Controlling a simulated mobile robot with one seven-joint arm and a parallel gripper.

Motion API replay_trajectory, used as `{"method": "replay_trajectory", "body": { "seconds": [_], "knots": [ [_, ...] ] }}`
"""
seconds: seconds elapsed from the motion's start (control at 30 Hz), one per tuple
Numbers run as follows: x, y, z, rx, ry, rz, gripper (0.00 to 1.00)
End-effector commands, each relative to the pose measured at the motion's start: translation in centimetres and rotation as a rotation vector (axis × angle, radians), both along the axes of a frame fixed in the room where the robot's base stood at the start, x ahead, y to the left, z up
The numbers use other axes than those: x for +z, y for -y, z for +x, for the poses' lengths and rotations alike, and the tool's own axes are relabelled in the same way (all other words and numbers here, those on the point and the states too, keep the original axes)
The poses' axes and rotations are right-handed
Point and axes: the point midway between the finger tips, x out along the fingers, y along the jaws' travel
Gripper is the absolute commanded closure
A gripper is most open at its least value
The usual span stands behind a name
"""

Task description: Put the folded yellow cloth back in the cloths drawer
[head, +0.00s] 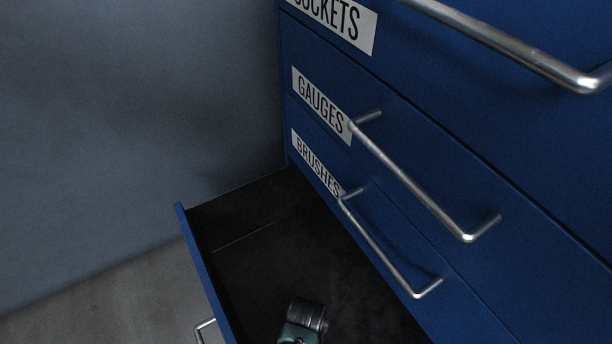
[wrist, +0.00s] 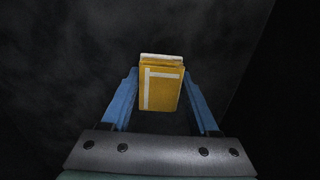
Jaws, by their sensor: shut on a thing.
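The folded yellow cloth (wrist: 165,94), with white stripes, is between the blue fingers of my gripper (wrist: 160,82) in the wrist view. The gripper is shut on it. Dark surface fills the background behind the cloth. In the head view an open drawer (head: 196,243) with a black, bare-looking inside stands out below the drawer labelled BRUSHES. Its own label is not in view, so I cannot read whether it is the cloths drawer. Part of my arm (head: 303,318) shows over this drawer at the bottom edge. The cloth and fingers are not visible there.
Above the open drawer are shut blue drawers labelled BRUSHES (head: 318,163), GAUGES (head: 321,105) and SOCKETS (head: 335,20). Their metal bar handles (head: 420,195) stick out over the open drawer's right side. A grey wall (head: 130,120) and floor (head: 110,305) lie to the left.

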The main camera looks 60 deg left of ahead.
Motion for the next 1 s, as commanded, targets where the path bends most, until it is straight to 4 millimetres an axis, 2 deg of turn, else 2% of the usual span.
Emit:
{"method": "replay_trajectory", "body": {
  "seconds": [0.23, 0.27, 0.4, 0.77, 0.87, 1.0],
  "knots": [
    [-0.3, 0.0, 0.0, 0.0, 0.0, 0.0, 0.91],
    [-0.2, 0.0, 0.0, 0.0, 0.001, 0.001, 0.36],
    [-0.2, 0.0, 0.0, 0.0, 0.001, 0.001, 0.1],
    [0.3, 0.0, 0.0, 0.0, 0.001, 0.001, 0.09],
    [1.5, 0.0, 0.0, 0.0, 0.002, 0.001, 0.09],
    [4.2, 0.0, 0.0, -0.001, 0.001, 0.001, 0.09]
  ]
}}
